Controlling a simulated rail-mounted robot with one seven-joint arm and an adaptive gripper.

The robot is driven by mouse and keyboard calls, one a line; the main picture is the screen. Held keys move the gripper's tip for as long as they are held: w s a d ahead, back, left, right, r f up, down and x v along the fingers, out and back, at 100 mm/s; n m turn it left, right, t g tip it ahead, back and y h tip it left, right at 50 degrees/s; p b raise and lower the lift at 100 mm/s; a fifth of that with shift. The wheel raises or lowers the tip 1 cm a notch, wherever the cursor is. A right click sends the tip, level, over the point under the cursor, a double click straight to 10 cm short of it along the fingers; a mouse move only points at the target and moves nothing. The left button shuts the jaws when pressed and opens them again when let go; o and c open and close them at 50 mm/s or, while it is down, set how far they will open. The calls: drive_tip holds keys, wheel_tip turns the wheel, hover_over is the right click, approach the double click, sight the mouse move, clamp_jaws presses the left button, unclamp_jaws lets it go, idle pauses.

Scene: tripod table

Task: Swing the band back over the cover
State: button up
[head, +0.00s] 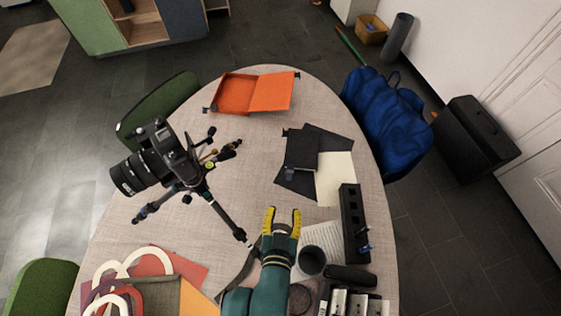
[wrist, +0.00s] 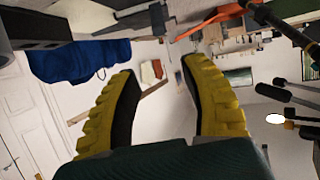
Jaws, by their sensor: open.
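A black notebook-like cover (head: 302,148) lies on the right part of the round table, over dark sheets and a cream sheet. Small dark fittings show at its left edge; I cannot make out for certain which part is the band. An orange folder or case (head: 237,94) lies open at the far end of the table, also with small dark fittings. My gripper (head: 282,214) has yellow fingers spread apart with nothing between them. It is nearer the front than the black cover, apart from it. In the wrist view the open fingers (wrist: 158,70) point past the table toward the room.
A camera on a tripod (head: 165,160) stands left of my gripper, one leg close by. A black holder (head: 353,222), a dark cup (head: 312,260) and papers are at the right. A bag (head: 178,290) lies front left. A blue bag (head: 385,120) is beyond the right edge.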

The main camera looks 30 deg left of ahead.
sight(289, 173)
drive_tip(key=b+x, duration=0.4)
drive_tip(key=x, duration=1.2)
drive_tip(key=shift+w+r+b, duration=0.15)
drive_tip(key=shift+w+b, duration=0.05)
drive_tip(key=shift+b, duration=0.1)
drive_tip(key=c, duration=0.6)
drive_tip(key=shift+c, duration=0.2)
